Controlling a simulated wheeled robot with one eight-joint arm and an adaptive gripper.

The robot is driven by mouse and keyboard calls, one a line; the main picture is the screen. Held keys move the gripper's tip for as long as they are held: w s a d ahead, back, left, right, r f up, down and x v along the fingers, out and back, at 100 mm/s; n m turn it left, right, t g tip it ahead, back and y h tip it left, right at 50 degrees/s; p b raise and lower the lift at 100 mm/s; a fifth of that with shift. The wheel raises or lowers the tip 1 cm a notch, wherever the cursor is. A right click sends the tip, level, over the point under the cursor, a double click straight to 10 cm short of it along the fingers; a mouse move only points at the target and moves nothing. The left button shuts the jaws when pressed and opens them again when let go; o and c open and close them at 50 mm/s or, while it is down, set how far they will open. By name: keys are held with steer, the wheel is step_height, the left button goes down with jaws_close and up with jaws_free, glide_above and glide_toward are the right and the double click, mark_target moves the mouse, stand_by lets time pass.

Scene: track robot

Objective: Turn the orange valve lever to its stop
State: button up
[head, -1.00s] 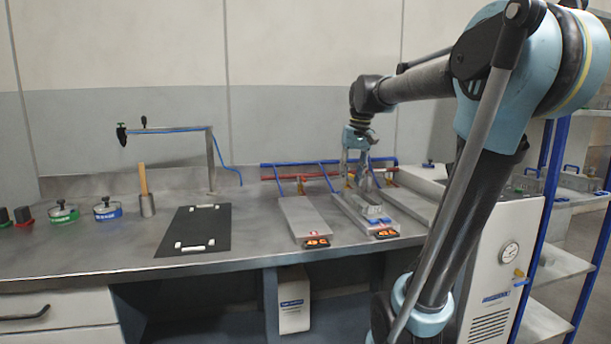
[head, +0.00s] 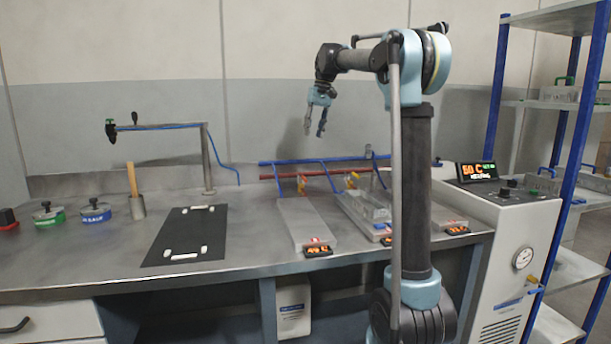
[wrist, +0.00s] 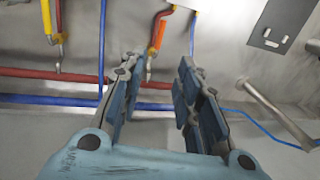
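The orange valve lever (head: 302,183) is on the pipes behind the left hot plate in the head view. In the wrist view the orange lever (wrist: 160,30) shows beyond the gap between my fingers, with its brass fitting below it. A yellow lever (head: 352,180) is on the valve to its right in the head view, and it also shows at the upper left in the wrist view (wrist: 47,16). My gripper (head: 315,130) is open and empty, raised in front of the wall above the pipes. Its spread fingers show in the wrist view (wrist: 158,68), apart from the lever.
Red pipe (wrist: 70,76) and blue pipe (wrist: 50,99) run along the bench back. A clear tray (head: 368,210) sits on the middle plate. A chiller (head: 510,225) with a lit display (head: 477,172) stands right. A black mat (head: 180,238) lies left.

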steer(key=a+f, duration=0.1)
steer(key=f, duration=0.4)
steer(key=a+f, duration=0.1)
steer(key=f, duration=0.5)
steer(key=s+a+f, duration=0.1)
steer(key=f, duration=0.4)
steer(key=shift+f, duration=0.3)
jaws_close()
